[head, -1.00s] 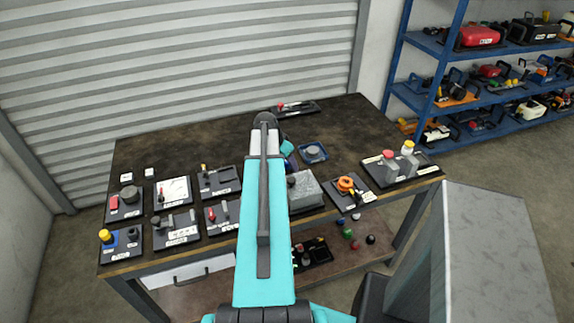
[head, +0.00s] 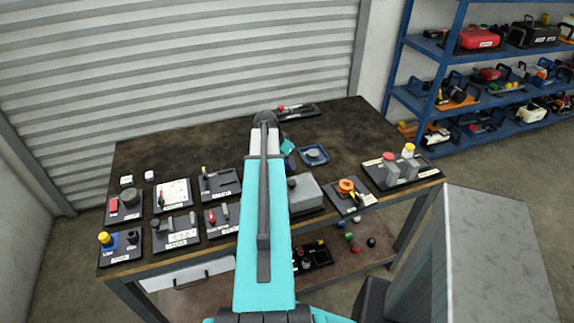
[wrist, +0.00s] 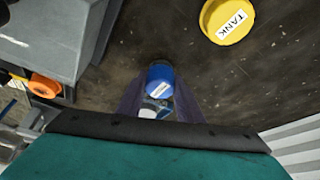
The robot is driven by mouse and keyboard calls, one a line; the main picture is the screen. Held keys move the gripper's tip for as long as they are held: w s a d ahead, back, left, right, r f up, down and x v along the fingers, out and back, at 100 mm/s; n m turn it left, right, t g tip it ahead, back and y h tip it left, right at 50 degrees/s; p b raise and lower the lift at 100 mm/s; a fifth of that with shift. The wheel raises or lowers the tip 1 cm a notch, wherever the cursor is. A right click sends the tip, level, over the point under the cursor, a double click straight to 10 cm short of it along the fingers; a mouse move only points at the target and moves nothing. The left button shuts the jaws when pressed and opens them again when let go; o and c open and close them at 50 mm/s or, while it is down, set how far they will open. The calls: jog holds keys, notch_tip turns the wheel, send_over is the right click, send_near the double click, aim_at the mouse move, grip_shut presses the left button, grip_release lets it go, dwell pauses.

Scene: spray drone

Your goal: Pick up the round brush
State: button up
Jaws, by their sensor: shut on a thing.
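The round brush (wrist: 160,72) appears to be the blue round piece with a white label between my fingers in the wrist view; the label is too small to read. My gripper (wrist: 160,98) is shut on it, one dark finger on each side. I cannot tell whether it touches the dark surface behind it. In the head view my own teal arm hides most of my gripper and the piece it holds.
A yellow disc marked TANK (wrist: 228,20) lies close by on the dark table (head: 215,145). A grey box (head: 304,196) and several panels with knobs line the front edge. A blue tray (head: 323,161) with a grey round part is right of my arm. The table's back left is clear.

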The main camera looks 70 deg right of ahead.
jog(key=shift+r+b, duration=0.95)
jog(key=shift+r, duration=3.3)
